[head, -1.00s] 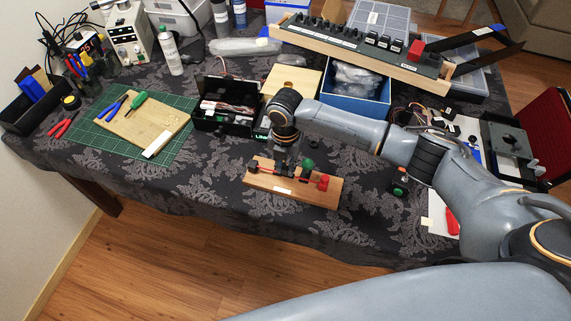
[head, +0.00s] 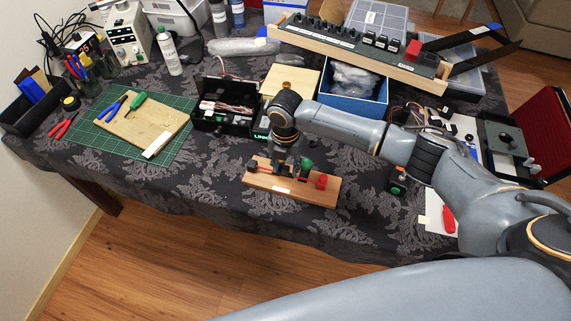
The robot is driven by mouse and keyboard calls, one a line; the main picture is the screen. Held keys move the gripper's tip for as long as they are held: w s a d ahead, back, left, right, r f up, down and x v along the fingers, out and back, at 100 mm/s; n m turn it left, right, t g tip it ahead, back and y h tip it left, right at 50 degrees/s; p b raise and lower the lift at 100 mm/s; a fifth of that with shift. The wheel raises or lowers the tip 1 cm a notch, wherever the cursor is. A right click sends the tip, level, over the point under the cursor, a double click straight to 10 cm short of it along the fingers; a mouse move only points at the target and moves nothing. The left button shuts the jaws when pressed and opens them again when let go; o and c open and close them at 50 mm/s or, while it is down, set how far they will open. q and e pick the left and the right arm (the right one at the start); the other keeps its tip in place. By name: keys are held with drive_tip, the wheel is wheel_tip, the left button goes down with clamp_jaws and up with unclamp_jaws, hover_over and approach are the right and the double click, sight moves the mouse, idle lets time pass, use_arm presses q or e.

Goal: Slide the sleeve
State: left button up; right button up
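A wooden board (head: 290,194) lies near the table's front edge with a small mechanism on it. The mechanism has a dark bar with red parts, a red end piece (head: 321,181) at the right and a green knob (head: 306,165). My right gripper (head: 281,172) points down onto the mechanism, left of the green knob, over its red and black middle part. The fingers are small and dark here, and I cannot tell whether they are closed on the sleeve. The sleeve itself is not clearly told apart. My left gripper is out of view.
Behind the board are an open black box (head: 226,120) with wires and a blue bin (head: 354,93). A green mat (head: 88,137) with tools lies at the left.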

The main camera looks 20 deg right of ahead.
sight(286, 168)
wheel_tip(286, 168, up, 12)
idle(0.6)
idle(0.4)
